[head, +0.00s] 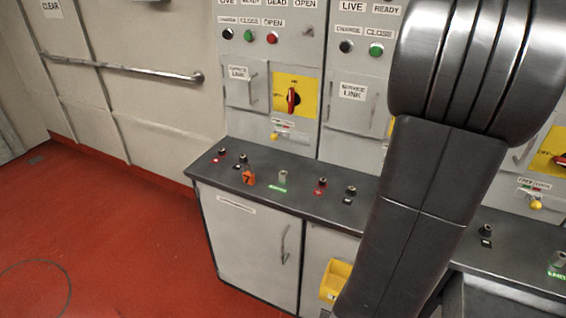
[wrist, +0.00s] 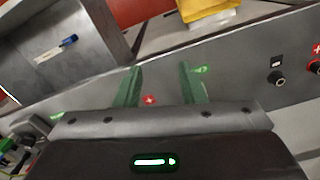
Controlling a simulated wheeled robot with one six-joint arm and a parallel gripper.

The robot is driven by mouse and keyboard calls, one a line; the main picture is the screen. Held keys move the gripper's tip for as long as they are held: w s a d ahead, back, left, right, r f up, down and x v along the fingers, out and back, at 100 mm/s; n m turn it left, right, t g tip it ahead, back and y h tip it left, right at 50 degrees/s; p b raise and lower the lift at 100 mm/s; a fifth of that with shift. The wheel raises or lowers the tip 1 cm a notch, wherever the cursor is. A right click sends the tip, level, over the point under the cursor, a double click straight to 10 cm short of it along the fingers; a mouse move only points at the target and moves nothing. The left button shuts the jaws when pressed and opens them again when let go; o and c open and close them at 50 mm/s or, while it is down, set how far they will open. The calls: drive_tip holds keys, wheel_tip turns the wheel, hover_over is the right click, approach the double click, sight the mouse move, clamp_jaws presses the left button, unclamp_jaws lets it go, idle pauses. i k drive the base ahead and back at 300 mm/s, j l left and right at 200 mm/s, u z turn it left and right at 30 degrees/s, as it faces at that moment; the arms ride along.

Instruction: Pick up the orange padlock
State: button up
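The orange padlock (head: 248,178) hangs or rests at the front of the dark ledge (head: 310,198) below the left cabinet in the head view. It bears a dark mark like a 7 and is near a small black terminal. I cannot tell how it is attached. My gripper (wrist: 160,82) shows in the wrist view with its two green fingers apart and nothing between them. The padlock is not visible in the wrist view, and my gripper is not visible in the head view.
Several terminals stand along the ledge, including a red one (head: 321,184). A yellow bin (head: 336,280) is on the front below it. A red rotary switch (head: 292,99) is on the panel above. My arm hides part of the right side. The red floor at left is clear.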

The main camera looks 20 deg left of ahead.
sight(249, 178)
drive_tip(key=i+j+u, duration=0.1)
drive_tip(key=j, duration=0.35)
drive_tip(key=j+u, duration=0.1)
drive_tip(key=j, duration=0.35)
drive_tip(key=i+j, duration=0.2)
drive_tip(key=j, duration=0.25)
drive_tip(key=i+j+u, duration=0.15)
drive_tip(key=j, duration=0.25)
drive_tip(key=j+u, duration=0.1)
drive_tip(key=j, duration=0.35)
drive_tip(key=i, duration=0.05)
